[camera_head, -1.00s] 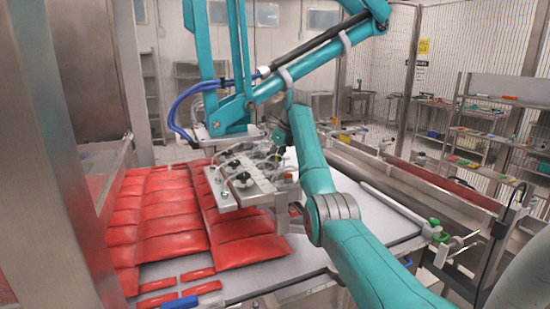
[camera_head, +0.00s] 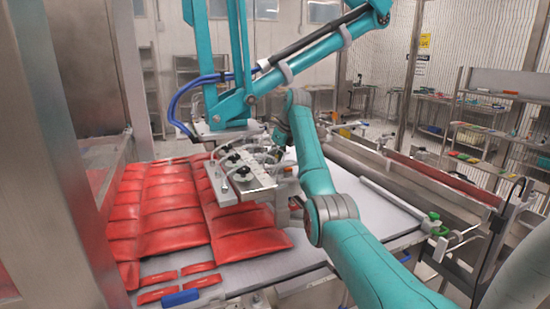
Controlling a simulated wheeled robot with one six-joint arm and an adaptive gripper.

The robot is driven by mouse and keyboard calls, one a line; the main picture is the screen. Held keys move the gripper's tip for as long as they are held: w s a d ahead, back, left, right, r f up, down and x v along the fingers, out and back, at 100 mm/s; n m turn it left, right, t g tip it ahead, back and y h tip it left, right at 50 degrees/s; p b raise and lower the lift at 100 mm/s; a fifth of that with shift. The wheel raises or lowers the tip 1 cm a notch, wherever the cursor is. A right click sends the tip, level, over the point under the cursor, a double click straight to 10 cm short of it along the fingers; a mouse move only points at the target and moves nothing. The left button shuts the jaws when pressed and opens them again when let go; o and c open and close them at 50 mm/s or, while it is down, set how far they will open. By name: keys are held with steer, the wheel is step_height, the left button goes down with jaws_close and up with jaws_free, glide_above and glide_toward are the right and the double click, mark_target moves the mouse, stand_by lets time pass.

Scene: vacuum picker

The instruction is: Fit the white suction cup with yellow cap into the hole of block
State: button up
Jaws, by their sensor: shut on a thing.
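The block (camera_head: 245,176) is the grey metal head of the vacuum picker, with dark round knobs and clear hoses on top. It hangs over the red packs. My gripper (camera_head: 286,198) is at the right side of the block, close to it, partly covered by my teal arm. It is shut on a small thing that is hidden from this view. I cannot make out the white suction cup, its yellow cap or the hole clearly. I cannot tell whether the held thing touches the block.
Red packs (camera_head: 165,218) lie in rows on the grey conveyor (camera_head: 245,272). The teal picker arms (camera_head: 300,62) and blue hoses (camera_head: 180,105) stand above and behind the block. A steel post (camera_head: 65,120) is at left. The conveyor right of my arm is mostly clear.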

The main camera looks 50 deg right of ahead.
steer(key=o, duration=1)
steer(key=v, duration=0.7)
steer(key=shift+r, duration=0.25)
steer(key=shift+s, duration=0.1)
